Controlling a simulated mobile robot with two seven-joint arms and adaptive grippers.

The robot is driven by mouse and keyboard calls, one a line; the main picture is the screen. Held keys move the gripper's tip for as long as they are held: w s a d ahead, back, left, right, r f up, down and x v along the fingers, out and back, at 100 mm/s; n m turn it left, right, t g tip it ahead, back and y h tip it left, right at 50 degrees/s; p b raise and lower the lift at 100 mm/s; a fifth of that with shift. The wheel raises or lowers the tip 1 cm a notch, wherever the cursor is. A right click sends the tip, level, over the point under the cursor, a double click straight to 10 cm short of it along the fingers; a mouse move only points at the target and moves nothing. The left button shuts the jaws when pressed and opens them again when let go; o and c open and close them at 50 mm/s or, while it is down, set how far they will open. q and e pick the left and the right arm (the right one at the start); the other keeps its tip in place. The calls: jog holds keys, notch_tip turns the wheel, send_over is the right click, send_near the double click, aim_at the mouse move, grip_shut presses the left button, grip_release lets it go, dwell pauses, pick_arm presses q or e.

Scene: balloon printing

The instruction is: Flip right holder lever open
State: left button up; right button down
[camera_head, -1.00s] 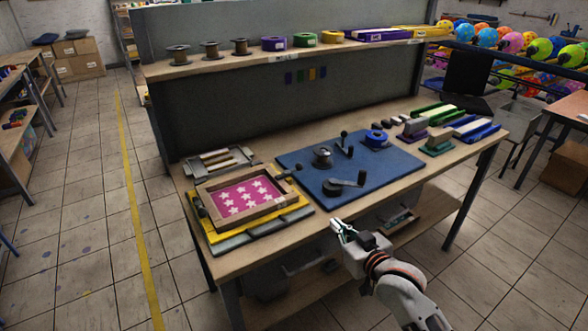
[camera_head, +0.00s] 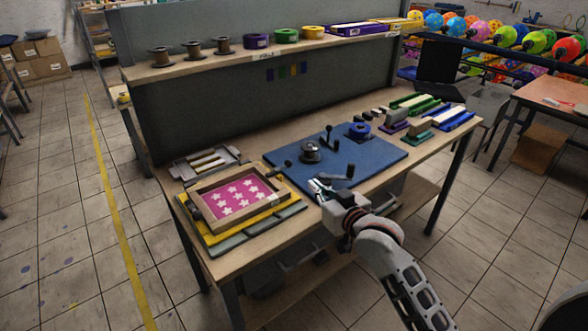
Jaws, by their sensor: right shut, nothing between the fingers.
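A blue mat (camera_head: 385,157) lies on the workbench. On it stands a dark round holder (camera_head: 310,151) with a small upright lever (camera_head: 329,131) beside it. A second dark lever (camera_head: 338,178) lies low near the mat's front edge, its knobbed end to the right. I cannot tell which one is the right holder lever, or whether it is open. My right gripper (camera_head: 316,186) is shut and empty at the mat's front edge, just left of the low lever. Whether they touch is unclear. My left gripper is not in view.
A wooden frame with a pink star print (camera_head: 198,196) sits left of the mat. A blue spool (camera_head: 358,131) stands at the mat's back. Several coloured blocks (camera_head: 436,115) line the bench's right end. A shelf (camera_head: 190,67) of spools runs above.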

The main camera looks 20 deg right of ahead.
aim_at(290, 165)
jog(key=x, duration=1.3)
jog(key=shift+w+a, duration=0.15)
jog(key=shift+w, duration=0.2)
jog(key=shift+f, duration=0.1)
jog(key=shift+w, duration=0.1)
